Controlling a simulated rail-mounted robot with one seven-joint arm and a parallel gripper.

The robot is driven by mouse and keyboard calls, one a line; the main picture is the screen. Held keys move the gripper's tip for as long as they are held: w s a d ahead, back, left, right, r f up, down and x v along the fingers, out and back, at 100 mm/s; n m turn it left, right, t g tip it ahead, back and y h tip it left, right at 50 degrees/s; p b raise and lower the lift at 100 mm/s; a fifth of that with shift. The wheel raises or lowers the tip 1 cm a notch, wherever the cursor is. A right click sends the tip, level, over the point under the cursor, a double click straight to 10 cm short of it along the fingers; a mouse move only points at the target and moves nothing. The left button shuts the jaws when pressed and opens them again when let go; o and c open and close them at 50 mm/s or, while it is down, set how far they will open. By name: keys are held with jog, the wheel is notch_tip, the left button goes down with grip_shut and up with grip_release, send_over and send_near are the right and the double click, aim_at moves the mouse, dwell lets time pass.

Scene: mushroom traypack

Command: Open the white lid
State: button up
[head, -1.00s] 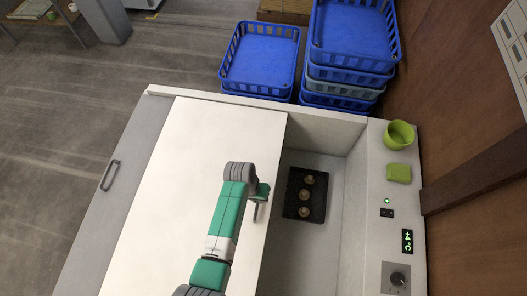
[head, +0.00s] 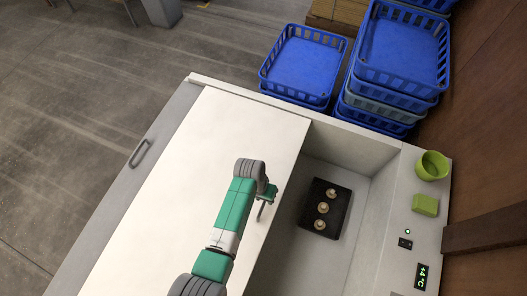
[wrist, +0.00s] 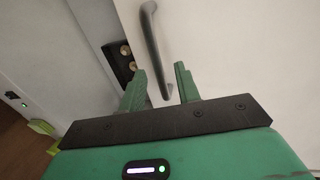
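The white lid (head: 190,170) lies flat over the left and middle of a white chilled cabinet, leaving its right part uncovered. A slim grey bar handle (wrist: 152,42) stands on the lid near its right edge. My gripper (head: 267,196) is over that edge, at the handle. In the wrist view my gripper (wrist: 160,70) has its two green fingers apart, with the lower end of the handle between their tips. I cannot tell whether either finger touches it. In the head view my gripper partly hides the handle.
A black tray (head: 341,217) with mushrooms lies in the uncovered part. A green bowl (head: 432,165) and a green block (head: 425,205) stand on the right ledge, near a temperature display (head: 422,276). Blue crates (head: 304,60) stand behind the cabinet. The cabinet's left side has another handle (head: 139,153).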

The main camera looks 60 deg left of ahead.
notch_tip(320, 180, up, 8)
jog(key=s+a, duration=0.1)
jog(key=shift+f+p, duration=0.2)
jog(key=shift+p, duration=0.25)
dwell(0.4)
